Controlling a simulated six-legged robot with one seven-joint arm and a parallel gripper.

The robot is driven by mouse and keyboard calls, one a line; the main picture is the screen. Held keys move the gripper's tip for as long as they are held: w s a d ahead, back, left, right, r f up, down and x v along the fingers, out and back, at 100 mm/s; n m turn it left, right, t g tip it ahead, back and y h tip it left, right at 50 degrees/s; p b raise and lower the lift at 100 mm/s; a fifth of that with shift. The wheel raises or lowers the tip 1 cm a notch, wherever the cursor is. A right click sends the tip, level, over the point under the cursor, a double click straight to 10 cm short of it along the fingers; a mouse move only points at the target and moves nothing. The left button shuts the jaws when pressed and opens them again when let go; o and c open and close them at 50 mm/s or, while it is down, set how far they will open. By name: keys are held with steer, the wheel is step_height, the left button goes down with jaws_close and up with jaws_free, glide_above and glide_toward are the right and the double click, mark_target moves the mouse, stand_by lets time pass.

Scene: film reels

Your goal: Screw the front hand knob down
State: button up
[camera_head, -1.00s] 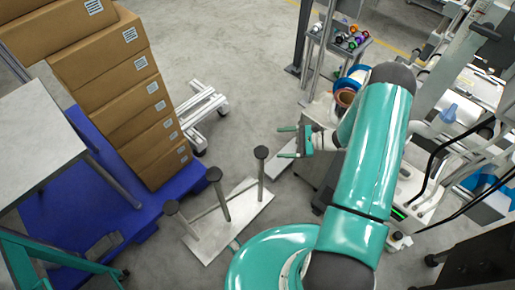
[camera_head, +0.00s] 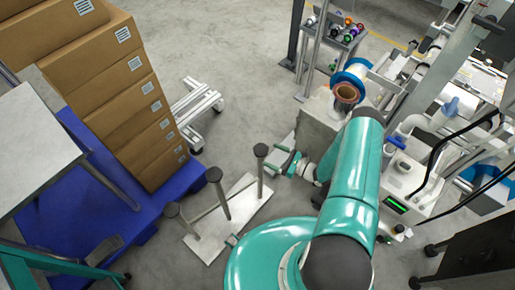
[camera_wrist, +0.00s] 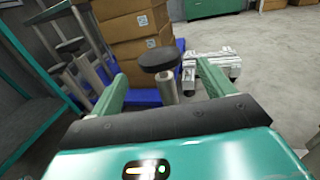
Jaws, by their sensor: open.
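Three upright grey posts with dark round tops stand on a pale plate (camera_head: 205,240): the right post (camera_head: 261,165), the middle post (camera_head: 219,190) and the left post (camera_head: 178,219). I cannot tell for certain which part is the front hand knob. My gripper (camera_head: 281,160) is open and empty, just right of the right post in the head view. In the wrist view, one dark round top (camera_wrist: 160,59) shows between the green fingertips of my gripper (camera_wrist: 162,72), apart from both. Its stem is partly hidden by my gripper body.
Stacked cardboard boxes (camera_head: 130,100) stand on a blue pallet (camera_head: 100,215) at left. A white frame (camera_head: 197,105) lies on the floor behind the plate. A machine with a copper-coloured reel (camera_head: 346,94) stands at right. Open floor lies at the back centre.

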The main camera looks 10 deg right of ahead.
mark_target(258, 148)
steer(key=x, duration=0.8)
steer(key=c, duration=1)
steer(key=shift+m+t+h, duration=0.3)
